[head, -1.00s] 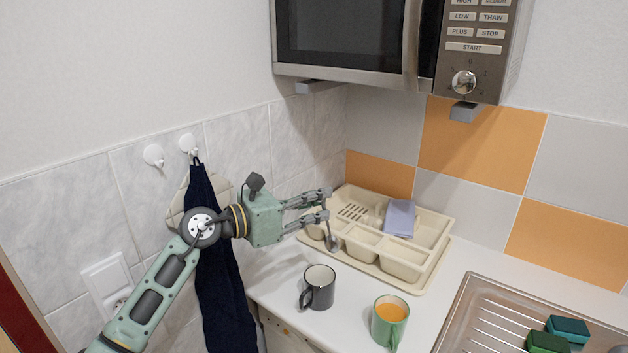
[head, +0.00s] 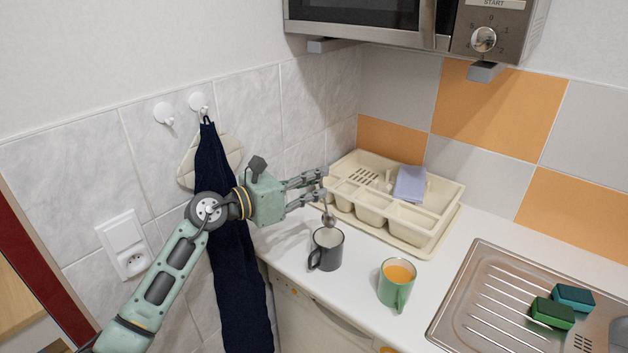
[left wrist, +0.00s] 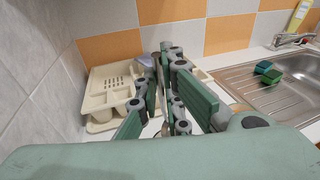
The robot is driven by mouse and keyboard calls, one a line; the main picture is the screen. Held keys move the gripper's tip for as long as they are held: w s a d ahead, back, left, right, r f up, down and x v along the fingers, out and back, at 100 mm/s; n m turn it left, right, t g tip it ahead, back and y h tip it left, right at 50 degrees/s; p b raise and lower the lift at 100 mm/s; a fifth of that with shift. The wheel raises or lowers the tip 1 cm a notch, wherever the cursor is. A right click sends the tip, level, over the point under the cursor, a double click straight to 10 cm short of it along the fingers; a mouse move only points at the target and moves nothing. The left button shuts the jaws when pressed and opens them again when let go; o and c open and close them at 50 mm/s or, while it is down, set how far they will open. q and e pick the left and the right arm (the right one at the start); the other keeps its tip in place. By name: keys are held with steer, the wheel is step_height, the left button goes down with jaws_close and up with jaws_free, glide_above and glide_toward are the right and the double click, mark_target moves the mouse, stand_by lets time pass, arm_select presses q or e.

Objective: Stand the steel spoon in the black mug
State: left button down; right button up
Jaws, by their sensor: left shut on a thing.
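The steel spoon (head: 328,219) hangs bowl down from my left gripper (head: 322,183), which is shut on its upper part. The spoon's bowl shows just above the far rim of the black mug (head: 326,254). I cannot tell whether it is over the opening or behind it. The mug stands upright on the counter near its front left edge, handle to the left. In the left wrist view the fingers (left wrist: 168,70) hide most of the spoon, and I cannot make out the mug. My right gripper is not in view.
A cream dish rack (head: 428,226) with a folded cloth (head: 410,184) stands behind the mugs. A green mug (head: 394,288) with an orange drink is to the right of the black one. Further right is a steel sink (head: 462,312) with two sponges (head: 552,313). A dark towel (head: 225,262) hangs at left.

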arm_select(q)
step_height(320, 180, down, 9)
steer(key=b, duration=0.7)
stand_by(0.3)
steer(key=c, duration=1.8)
jaws_free()
steer(key=shift+c, duration=0.2)
step_height(320, 180, up, 10)
